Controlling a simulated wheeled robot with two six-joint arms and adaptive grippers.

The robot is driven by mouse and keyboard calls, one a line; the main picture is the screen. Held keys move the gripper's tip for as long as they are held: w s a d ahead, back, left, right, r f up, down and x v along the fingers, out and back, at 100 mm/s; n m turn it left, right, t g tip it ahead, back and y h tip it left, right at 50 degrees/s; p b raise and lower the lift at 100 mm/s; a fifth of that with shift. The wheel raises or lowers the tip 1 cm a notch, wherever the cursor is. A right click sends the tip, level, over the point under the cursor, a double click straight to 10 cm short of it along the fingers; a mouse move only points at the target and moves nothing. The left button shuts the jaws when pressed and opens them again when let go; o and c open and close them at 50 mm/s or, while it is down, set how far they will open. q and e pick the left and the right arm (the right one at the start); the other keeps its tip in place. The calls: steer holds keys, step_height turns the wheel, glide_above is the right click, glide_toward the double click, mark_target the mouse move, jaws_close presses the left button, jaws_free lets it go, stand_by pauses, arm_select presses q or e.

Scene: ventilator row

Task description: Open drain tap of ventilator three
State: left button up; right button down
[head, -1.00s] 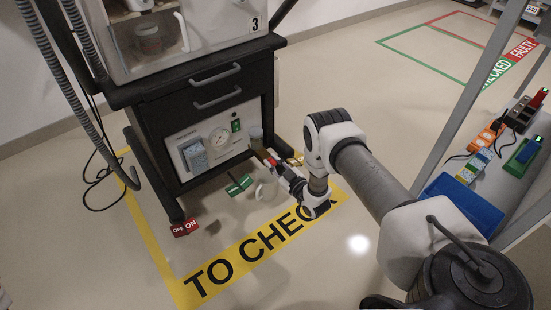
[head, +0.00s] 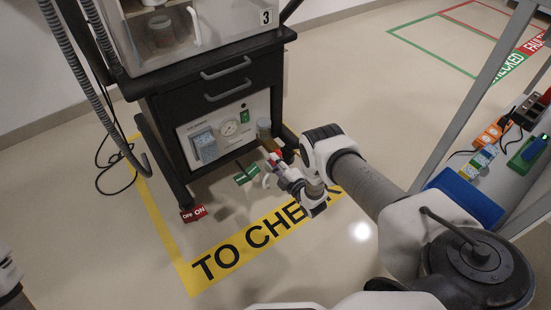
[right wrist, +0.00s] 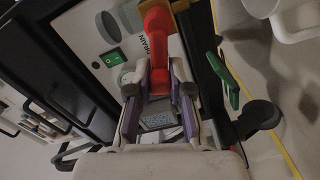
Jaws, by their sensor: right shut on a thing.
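Ventilator three (head: 205,75) is a dark cart marked 3, with a pale front panel (head: 222,130) low on it. The drain tap (right wrist: 158,50) is a red handle beside the printed word DRAIN in the right wrist view. My right gripper (right wrist: 158,84) is shut on this red handle, one finger on each side. In the head view my right gripper (head: 275,161) is at the lower right of the panel, and its fingers hide most of the tap. The tap's outlet cannot be made out. My left gripper is not in view.
A green tag (head: 247,174) and a red OFF/ON tag (head: 193,213) are near the cart's base. A bench with a blue tray (head: 466,198) stands at the right.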

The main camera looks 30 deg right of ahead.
steer(key=shift+f+n, duration=0.35)
steer(key=shift+n, duration=0.65)
steer(key=c, duration=1)
jaws_free()
steer(key=shift+c, duration=0.2)
steer(key=shift+s, duration=0.1)
steer(key=s, duration=1.2)
steer(key=shift+d, duration=0.4)
steer(key=shift+w, duration=0.1)
